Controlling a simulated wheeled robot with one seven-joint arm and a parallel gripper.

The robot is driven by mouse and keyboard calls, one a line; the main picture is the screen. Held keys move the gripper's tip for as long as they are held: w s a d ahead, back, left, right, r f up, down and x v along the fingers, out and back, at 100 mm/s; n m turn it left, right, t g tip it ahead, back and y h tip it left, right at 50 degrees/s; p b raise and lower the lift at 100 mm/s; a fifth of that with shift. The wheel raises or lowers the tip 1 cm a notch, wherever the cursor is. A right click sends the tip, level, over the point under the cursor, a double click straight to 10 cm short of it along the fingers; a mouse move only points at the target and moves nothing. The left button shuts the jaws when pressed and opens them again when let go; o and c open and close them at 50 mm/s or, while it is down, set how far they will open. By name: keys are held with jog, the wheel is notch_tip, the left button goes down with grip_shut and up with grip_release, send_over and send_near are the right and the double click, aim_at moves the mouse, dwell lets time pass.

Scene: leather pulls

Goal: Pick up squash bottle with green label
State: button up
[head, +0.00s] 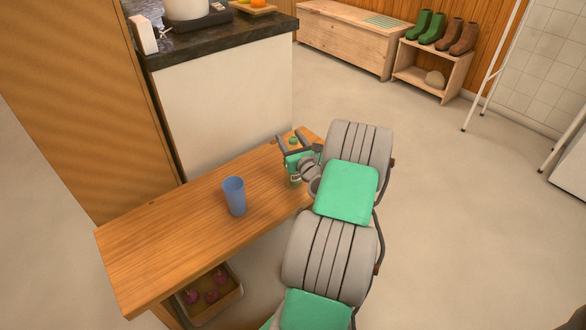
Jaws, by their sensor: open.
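My gripper (291,139) is over the far right end of the wooden bench, with its jaws open. A small bottle with a green top (294,142) shows at the fingers, and what looks like its lower part shows just under the gripper. My gripper and wrist hide most of it, including the label. The bottle appears to stand upright on the bench, between or just behind the fingers; I cannot tell which, nor whether they touch it.
A blue cup (234,196) stands mid-bench (150,241), left of my gripper. A crate (235,299) with dark red items sits below. A dark-topped counter (222,38) stands behind. A shoe rack (432,70) with boots is at the back right. Open floor lies right.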

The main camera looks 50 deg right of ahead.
grip_shut()
dwell(0.4)
dwell(0.9)
